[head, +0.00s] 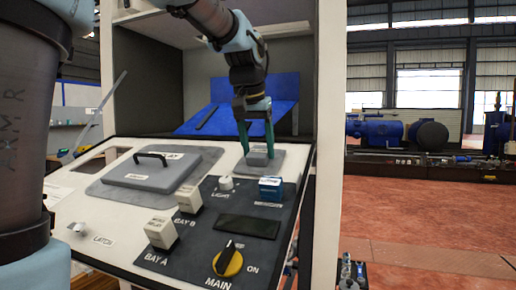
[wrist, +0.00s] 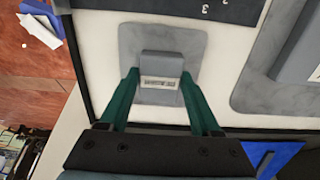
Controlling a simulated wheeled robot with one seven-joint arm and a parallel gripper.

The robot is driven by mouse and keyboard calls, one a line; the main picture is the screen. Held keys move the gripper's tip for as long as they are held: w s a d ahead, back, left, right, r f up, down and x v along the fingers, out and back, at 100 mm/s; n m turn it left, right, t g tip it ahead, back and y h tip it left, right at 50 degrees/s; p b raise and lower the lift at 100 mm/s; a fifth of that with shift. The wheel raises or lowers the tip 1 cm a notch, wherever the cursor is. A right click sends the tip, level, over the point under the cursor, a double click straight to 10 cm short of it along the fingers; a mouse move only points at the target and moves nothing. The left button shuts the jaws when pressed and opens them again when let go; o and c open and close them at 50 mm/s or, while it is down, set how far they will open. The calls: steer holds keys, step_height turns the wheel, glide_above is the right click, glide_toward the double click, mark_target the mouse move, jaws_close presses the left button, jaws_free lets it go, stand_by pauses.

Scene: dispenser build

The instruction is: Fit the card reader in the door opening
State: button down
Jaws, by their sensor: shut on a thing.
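The card reader, a small grey block with a light label, is at the upper right of the door panel (head: 120,238) in the head view (head: 258,156). It also shows in the wrist view (wrist: 160,80). My gripper (head: 258,146) comes down from above, with its green fingers shut on the block's two sides. A rounded grey plate (wrist: 192,38) surrounds the block against the white panel; I cannot tell whether it is part of the reader or of the door. The opening under the block is hidden, and I cannot tell how deep the block sits.
A grey lid with a black handle (head: 150,176) lies left of the reader. Below are a blue block (head: 270,190), a white knob (head: 226,183), switches (head: 161,232), a dark display (head: 247,226) and the main knob (head: 227,263). The cabinet (head: 325,150) stands behind.

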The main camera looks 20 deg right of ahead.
steer(key=shift+w+f, duration=0.1)
steer(key=shift+f, duration=0.15)
stand_by(0.3)
stand_by(0.4)
jaws_free()
steer(key=shift+r, duration=0.1)
stand_by(0.5)
steer(key=shift+p+v, duration=1.75)
steer(key=shift+v, duration=1.15)
